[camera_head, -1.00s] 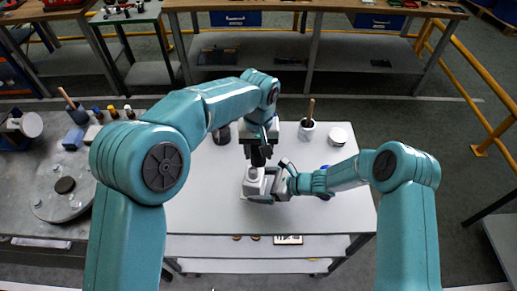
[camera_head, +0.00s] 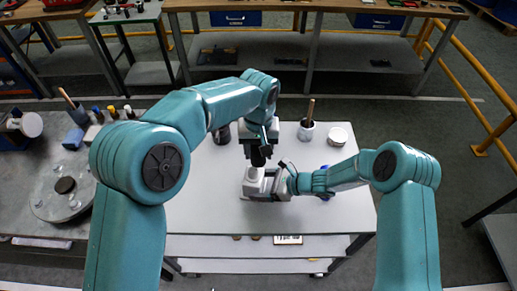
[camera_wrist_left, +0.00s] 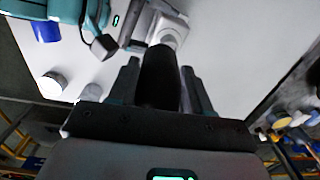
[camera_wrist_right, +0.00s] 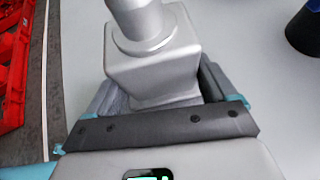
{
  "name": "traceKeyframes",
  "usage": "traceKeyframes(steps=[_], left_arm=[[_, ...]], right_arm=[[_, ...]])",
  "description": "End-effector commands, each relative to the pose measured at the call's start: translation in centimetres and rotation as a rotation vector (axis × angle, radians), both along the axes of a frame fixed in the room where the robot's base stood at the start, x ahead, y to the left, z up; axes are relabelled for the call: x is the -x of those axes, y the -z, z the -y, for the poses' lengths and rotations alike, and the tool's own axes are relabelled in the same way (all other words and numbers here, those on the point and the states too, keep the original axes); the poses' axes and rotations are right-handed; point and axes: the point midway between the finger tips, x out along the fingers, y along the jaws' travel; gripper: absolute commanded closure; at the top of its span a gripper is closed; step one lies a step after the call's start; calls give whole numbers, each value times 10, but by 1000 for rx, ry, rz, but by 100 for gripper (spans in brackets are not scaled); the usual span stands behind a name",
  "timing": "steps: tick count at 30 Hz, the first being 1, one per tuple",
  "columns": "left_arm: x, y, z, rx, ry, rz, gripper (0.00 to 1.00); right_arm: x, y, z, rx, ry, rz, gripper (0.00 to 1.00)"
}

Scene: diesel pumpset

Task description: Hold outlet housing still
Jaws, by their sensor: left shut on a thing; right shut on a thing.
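The outlet housing (camera_head: 254,178) is a pale grey block with a round upright neck, on the white tabletop. It shows large in the right wrist view (camera_wrist_right: 150,72) and at the top of the left wrist view (camera_wrist_left: 172,30). My right gripper (camera_head: 279,182) is shut on the housing's square body, a finger on either side (camera_wrist_right: 155,95). My left gripper (camera_head: 258,148) is shut on a dark cylindrical piece (camera_wrist_left: 160,80), held upright just above the neck. Whether the piece touches the neck I cannot tell.
On the white table (camera_head: 205,205) stand a pot with a wooden handle (camera_head: 306,130) and a white round container (camera_head: 337,136), behind my right arm. A grey bench with a round plate (camera_head: 62,199) is at the left. The table's front is clear.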

Motion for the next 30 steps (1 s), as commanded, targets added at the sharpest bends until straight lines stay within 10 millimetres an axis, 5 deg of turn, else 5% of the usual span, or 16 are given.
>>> traceKeyframes(steps=[13, 30], left_arm=[[0, 2, -1, 0, 11, 0, 95], [-2, 32, -16, 1, 204, 4, 95]], right_arm=[[0, 0, 0, 1, 0, 1, 70], [0, 0, 0, 1, 0, 1, 70]])
